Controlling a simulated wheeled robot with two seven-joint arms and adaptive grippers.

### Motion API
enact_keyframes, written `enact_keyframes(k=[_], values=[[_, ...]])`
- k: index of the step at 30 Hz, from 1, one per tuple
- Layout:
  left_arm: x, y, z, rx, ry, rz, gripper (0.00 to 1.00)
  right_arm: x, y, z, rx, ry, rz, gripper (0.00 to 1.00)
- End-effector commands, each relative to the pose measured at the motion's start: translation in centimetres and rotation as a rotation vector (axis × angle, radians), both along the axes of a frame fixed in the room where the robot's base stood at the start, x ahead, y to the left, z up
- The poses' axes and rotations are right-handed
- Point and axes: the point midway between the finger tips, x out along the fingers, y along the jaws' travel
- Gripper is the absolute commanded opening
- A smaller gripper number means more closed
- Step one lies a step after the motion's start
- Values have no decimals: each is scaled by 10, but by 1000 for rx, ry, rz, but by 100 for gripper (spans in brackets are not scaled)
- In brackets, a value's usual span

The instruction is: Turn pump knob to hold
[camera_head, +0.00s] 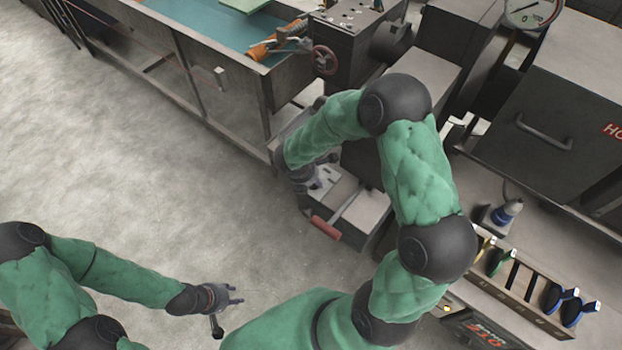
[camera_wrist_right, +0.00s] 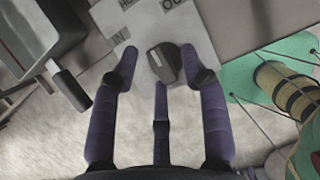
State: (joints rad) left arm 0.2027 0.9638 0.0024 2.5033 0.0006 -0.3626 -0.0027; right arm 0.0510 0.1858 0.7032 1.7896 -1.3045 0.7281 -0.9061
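The pump knob (camera_wrist_right: 164,63) is a dark knob on a pale plate (camera_wrist_right: 203,42) in the right wrist view. The plate carries an "IN" label and, at the top edge, an "OUT" label and a partly cut-off "HO" label. My right gripper (camera_wrist_right: 160,53) is open, with its fingers spread around and below the knob. No finger clearly touches it. In the head view the pump box (camera_head: 352,205) is beneath my right gripper, and the knob is hidden there. My left gripper (camera_head: 228,305) is open and empty above the floor.
A red-handled lever (camera_head: 326,228) sticks out beside the pump box. A metal tank (camera_head: 190,55) with blue-green liquid and a red handwheel (camera_head: 324,60) stand behind. A tool rack (camera_head: 520,290) is at the right. The floor at left is clear.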

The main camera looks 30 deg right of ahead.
Motion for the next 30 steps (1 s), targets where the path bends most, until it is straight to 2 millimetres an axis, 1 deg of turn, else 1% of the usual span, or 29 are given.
enact_keyframes(k=[8,11,13,17,24,30], values=[[0,0,0,0,0,0,40,1,1,1,1,-2,0,49],[0,0,0,0,0,0,40,1,2,5,1,-4,1,49],[0,0,0,0,0,0,40,0,4,11,0,-5,2,49],[0,0,0,0,0,0,40,-3,12,31,2,-7,2,49],[0,0,0,0,0,0,40,-10,29,75,0,-6,1,49],[0,0,0,0,0,0,40,-14,39,101,1,-4,1,49]])
